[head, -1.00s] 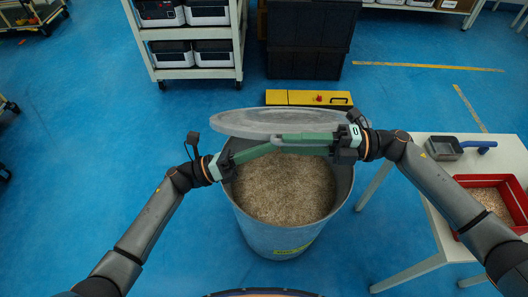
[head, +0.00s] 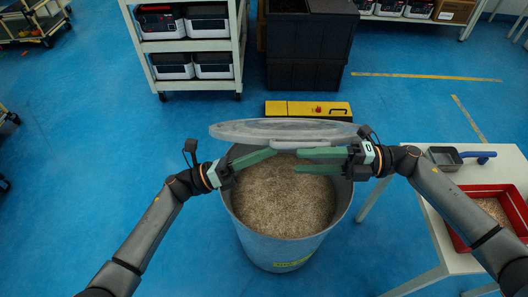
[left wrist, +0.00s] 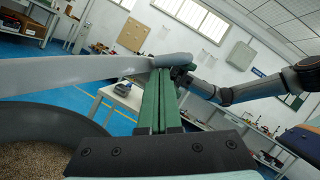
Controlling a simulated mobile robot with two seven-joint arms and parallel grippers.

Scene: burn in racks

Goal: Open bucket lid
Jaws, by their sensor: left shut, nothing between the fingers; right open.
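The bucket (head: 275,253) is a round grey drum filled with tan granules (head: 280,205). Its lid (head: 240,130) stands raised and tilted at the far rim, with the opening uncovered towards me. The lid's light grey handle (head: 300,143) shows at its near edge. My left gripper (head: 275,153) is shut and empty over the left of the opening, its tips close to the handle. In the left wrist view its green fingers (left wrist: 160,92) lie together, near the lid's edge (left wrist: 70,70). My right gripper (head: 298,161) is open and empty over the right of the opening, just below the handle.
A white table (head: 420,215) at the right holds a red tray (head: 460,190) of granules and a grey scoop with a blue handle (head: 445,157). A yellow and black box (head: 290,108) lies behind the bucket. A white shelf cart (head: 190,45) and black crates (head: 307,50) stand further back.

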